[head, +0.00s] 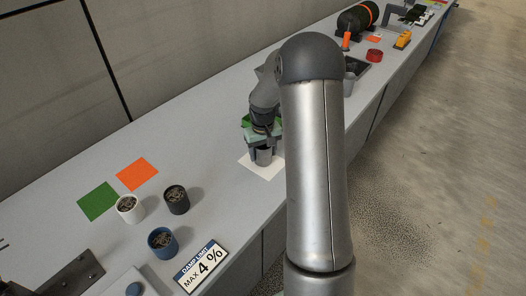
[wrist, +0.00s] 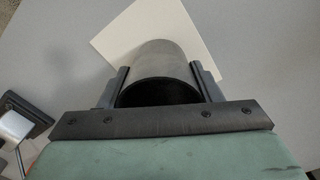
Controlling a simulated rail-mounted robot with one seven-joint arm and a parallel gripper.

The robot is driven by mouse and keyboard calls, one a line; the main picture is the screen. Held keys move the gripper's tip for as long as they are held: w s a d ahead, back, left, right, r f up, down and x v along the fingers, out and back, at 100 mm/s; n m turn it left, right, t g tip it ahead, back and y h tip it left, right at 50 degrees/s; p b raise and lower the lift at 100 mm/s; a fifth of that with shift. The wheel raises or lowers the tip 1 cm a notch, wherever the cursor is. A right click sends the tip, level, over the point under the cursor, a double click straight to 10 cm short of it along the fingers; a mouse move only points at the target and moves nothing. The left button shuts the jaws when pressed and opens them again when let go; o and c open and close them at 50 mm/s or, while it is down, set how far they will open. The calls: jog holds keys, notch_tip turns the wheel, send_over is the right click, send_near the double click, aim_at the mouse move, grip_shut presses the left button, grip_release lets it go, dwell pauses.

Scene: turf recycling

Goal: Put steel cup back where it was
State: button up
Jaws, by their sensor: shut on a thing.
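The steel cup (head: 264,157) is a grey metal cylinder held upright between the fingers of my gripper (head: 264,146). In the wrist view the cup (wrist: 162,68) shows its wall and dark mouth, with a finger of my gripper (wrist: 162,85) on each side. A white square (head: 250,163) lies on the bench under and around the cup, and it also shows in the wrist view (wrist: 117,40). I cannot tell whether the cup's base touches the white square or hangs just above it.
White (head: 130,209), black (head: 176,199) and blue (head: 162,242) cups with contents stand at the lower left. Green (head: 98,201) and orange (head: 136,174) squares lie behind them.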

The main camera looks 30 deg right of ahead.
jog(key=shift+f, duration=0.35)
jog(key=o, duration=1.4)
jog(key=shift+o, duration=0.2)
notch_tip(320, 180, up, 18)
jog(key=b, duration=0.1)
jog(key=shift+f, duration=0.25)
